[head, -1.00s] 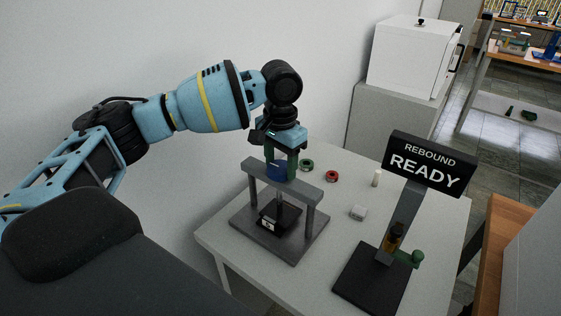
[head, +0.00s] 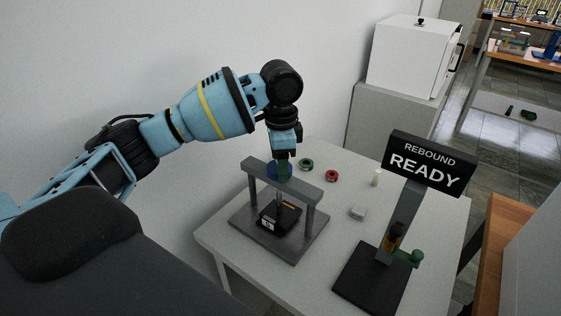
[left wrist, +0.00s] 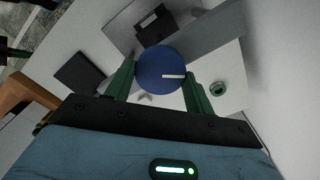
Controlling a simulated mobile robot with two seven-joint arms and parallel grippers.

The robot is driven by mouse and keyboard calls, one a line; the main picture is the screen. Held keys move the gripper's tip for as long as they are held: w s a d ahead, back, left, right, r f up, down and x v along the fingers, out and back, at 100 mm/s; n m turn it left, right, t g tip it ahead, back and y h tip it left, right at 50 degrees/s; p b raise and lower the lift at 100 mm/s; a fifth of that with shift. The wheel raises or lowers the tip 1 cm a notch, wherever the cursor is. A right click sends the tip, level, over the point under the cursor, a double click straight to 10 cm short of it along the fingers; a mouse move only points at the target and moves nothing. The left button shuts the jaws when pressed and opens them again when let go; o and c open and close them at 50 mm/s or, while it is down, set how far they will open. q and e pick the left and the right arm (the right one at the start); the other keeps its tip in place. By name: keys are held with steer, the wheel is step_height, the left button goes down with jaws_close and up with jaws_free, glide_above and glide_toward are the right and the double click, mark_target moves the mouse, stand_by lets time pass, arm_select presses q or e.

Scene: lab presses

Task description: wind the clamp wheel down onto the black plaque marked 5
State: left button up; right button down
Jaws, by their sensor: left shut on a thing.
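The clamp wheel (head: 279,170) is a blue knob on top of a grey press frame (head: 284,181). In the left wrist view the wheel (left wrist: 162,69) shows as a blue disc with a white line pointing right. My left gripper (head: 283,168) comes down from above, and its green fingers (left wrist: 160,84) are shut on the wheel's two sides. The black plaque (head: 280,216) lies on the press base under the screw, with a white label whose digit is too small to read surely. Whether the screw's foot touches the plaque cannot be told. My right gripper is not in view.
A black stand with a sign reading "REBOUND READY" (head: 426,163) stands at the right of the table (head: 340,222). A green ring (head: 306,164), a red ring (head: 332,176), a pale cylinder (head: 376,178) and a small light block (head: 357,212) lie behind and beside the press.

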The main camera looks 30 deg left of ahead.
arm_select(q)
steer(key=shift+r+m, duration=0.1)
steer(key=shift+m, duration=0.8)
steer(key=o, duration=1)
steer(key=shift+c, duration=0.2)
step_height(320, 180, up, 8)
steer(key=shift+f, duration=0.1)
steer(key=shift+f, duration=0.1)
